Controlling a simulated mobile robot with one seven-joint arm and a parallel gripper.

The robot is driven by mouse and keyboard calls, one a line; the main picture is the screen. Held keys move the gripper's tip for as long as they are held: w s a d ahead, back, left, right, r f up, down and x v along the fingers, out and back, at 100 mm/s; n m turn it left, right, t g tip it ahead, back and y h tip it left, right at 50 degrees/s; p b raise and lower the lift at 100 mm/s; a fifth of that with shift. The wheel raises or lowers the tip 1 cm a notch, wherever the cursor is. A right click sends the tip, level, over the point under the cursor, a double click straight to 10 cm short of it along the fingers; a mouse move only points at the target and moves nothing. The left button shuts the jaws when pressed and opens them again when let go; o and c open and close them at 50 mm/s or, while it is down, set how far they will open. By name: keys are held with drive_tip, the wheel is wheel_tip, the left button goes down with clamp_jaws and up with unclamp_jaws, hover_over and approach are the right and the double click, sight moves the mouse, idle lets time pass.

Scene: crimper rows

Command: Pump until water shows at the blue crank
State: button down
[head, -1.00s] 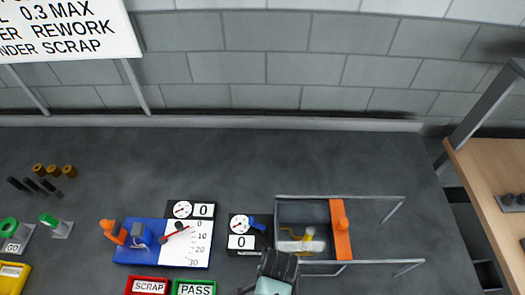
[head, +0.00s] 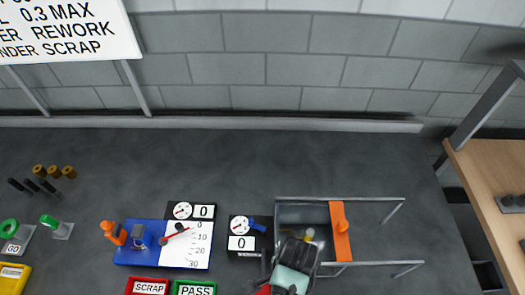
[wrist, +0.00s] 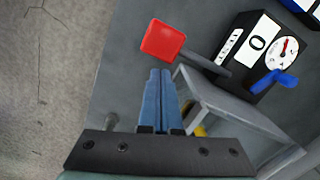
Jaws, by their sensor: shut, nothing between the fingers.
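The blue crank (head: 257,227) sits on a black box (head: 240,252) with a white dial and a counter reading 0. In the wrist view the crank (wrist: 274,81) is at the right, and I see no water at it. A red block handle (wrist: 163,40) on a dark lever (wrist: 203,66) stands just beyond my fingertips; a bit of the red (head: 263,291) shows at the bottom of the head view. My gripper (wrist: 160,73) is shut and empty, its blue fingers together. Whether they touch the handle I cannot tell.
A grey open-topped frame (head: 300,200) with an orange bar (head: 341,232) stands right of the black box; my wrist hides part of it. A blue gauge with a white scale (head: 197,243) is to the left. Red SCRAP (head: 149,288) and green PASS (head: 194,289) trays sit at front.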

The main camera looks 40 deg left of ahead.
wheel_tip(320, 180, up, 11)
drive_tip(key=shift+w+d+f, duration=0.15)
drive_tip(key=shift+w+d, duration=0.25)
drive_tip(key=shift+w, duration=0.05)
drive_tip(key=shift+p, duration=0.3)
idle(0.7)
drive_tip(key=s+a+f+p, duration=0.2)
drive_tip(key=s+p, duration=0.1)
drive_tip(key=shift+a+f, duration=0.1)
drive_tip(key=shift+f, duration=0.25)
drive_tip(key=shift+s+a+f, duration=0.1)
drive_tip(key=shift+s+f, duration=0.05)
drive_tip(key=shift+f, duration=1.6)
drive_tip(key=shift+s+a+f, duration=0.1)
drive_tip(key=shift+s+f, duration=0.05)
drive_tip(key=shift+f, duration=1.55)
